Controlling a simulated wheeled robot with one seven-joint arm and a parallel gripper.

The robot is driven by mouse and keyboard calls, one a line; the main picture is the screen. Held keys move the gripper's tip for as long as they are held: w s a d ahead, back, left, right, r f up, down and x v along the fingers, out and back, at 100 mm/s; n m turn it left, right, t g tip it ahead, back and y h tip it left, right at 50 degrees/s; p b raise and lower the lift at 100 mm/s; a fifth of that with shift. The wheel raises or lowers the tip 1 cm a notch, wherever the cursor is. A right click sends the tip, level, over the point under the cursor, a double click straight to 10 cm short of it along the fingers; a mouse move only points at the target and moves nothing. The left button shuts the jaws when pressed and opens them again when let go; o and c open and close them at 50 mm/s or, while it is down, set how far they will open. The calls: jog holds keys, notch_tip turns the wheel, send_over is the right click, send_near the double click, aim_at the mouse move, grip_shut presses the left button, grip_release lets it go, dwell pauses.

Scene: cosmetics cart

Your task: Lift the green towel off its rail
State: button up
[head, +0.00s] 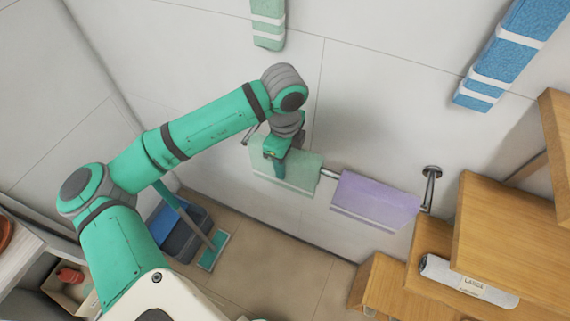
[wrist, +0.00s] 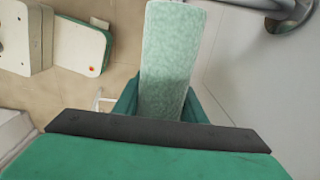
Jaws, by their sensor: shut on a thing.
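The pale green towel (head: 303,172) hangs over the left part of a wall rail (head: 329,174), beside a purple towel (head: 375,200). My gripper (head: 277,163) is at the green towel's upper left part, partly covering it. In the wrist view the green towel (wrist: 168,55) runs between the two green fingers, and my gripper (wrist: 165,105) is shut on it. Whether the cloth still touches the rail at the grip is hidden. A grey metal piece of the rail or its mount (wrist: 293,14) shows at the upper right of the wrist view.
Another pale green towel (head: 268,24) and a blue towel (head: 512,50) are higher on the wall. Wooden shelves (head: 510,225) stand at the right, with a white rolled towel (head: 465,278). A dark bucket (head: 182,232) and a mop head (head: 213,250) are on the floor below.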

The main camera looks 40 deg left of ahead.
jog(key=r, duration=1.6)
jog(key=shift+s+r, duration=0.2)
jog(key=s+d, duration=0.4)
jog(key=s, duration=1.3)
jog(key=shift+f, duration=0.15)
jog(key=shift+s+d, duration=0.1)
jog(key=shift+r, duration=0.5)
